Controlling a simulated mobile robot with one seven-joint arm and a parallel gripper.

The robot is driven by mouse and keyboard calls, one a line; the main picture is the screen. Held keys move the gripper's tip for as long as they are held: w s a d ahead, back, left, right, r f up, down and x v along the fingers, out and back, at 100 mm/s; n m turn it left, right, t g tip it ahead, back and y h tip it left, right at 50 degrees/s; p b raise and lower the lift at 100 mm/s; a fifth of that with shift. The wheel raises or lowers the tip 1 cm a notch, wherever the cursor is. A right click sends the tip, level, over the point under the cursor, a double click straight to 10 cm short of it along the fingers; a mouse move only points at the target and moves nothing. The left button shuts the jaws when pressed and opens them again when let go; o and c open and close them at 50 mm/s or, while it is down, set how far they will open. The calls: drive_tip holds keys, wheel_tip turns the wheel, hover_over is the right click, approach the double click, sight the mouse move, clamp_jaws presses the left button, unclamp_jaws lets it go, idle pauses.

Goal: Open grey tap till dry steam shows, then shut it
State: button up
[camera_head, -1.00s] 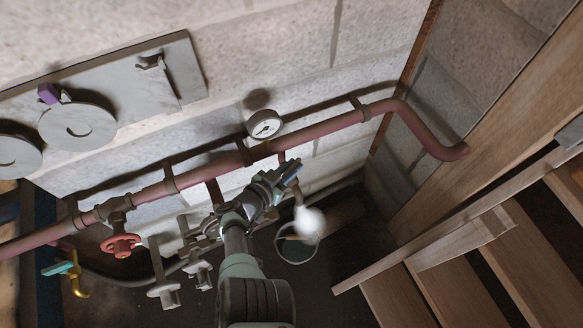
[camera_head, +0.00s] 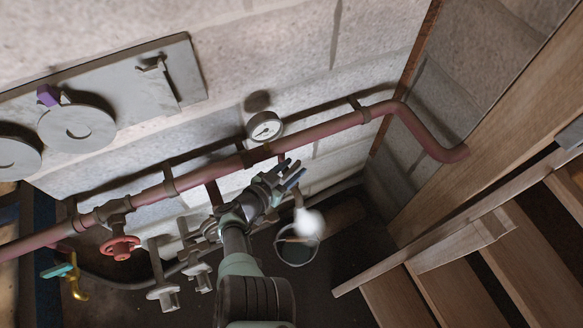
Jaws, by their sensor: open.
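My gripper (camera_head: 289,174) is in the middle of the view, below the red-brown pipe, with its fingers pointing up and right. It is open. The grey tap cannot be made out; my gripper and wrist cover the spot where a short branch drops from the pipe. I cannot tell whether the steam is wet or dry.
The pipe (camera_head: 328,127) runs along the block wall with a round gauge (camera_head: 264,126) above it. A red handwheel (camera_head: 120,247) and a teal-handled brass tap (camera_head: 66,272) are at lower left. Grey brackets (camera_head: 165,291) stand left of my arm. Wooden steps (camera_head: 470,240) fill the right.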

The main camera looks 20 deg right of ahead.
drive_tip(key=p+v, duration=0.8)
drive_tip(key=v, duration=0.5)
drive_tip(key=shift+d+r, duration=0.1)
drive_tip(key=shift+d, duration=0.05)
